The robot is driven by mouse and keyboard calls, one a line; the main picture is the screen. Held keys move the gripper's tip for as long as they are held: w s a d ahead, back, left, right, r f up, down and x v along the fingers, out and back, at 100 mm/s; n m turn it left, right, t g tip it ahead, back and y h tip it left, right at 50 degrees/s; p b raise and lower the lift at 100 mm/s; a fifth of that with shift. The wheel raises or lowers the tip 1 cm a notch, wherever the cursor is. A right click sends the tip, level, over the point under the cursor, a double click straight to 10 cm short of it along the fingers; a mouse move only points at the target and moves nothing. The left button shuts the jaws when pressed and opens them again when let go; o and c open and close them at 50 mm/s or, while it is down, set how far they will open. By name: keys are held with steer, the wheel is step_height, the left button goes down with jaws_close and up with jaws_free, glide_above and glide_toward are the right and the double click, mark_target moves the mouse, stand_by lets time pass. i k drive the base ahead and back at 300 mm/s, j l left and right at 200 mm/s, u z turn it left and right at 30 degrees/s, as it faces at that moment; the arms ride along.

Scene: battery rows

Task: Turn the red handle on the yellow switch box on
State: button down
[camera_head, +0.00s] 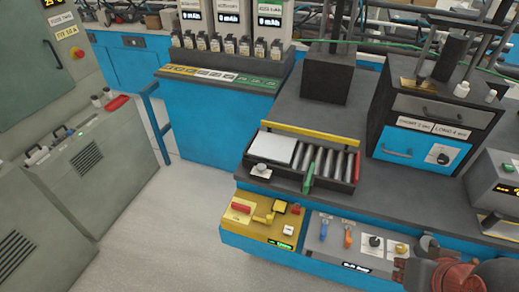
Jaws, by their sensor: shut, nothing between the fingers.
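The yellow switch box (262,219) sits at the front left end of the blue bench, with a small lit green display on its front. A red handle (241,207) lies across its left part beside a white label. A yellow lever-like piece (268,213) stands near its middle, and a small red part (295,209) is at its right. My gripper (404,272), dark and reddish, is low at the right, apart from the box and nearer the camera. It looks shut and empty. Its fingertips are hard to make out.
Right of the box, a grey panel (352,240) carries a blue lever, an orange lever and knobs. Behind the box stands a roller tray (308,161) with a green divider. A dark cabinet (437,112) stands at the back right. Open floor (180,215) lies left of the bench.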

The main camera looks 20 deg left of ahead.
mark_target(236, 206)
steer(key=u, duration=1.35)
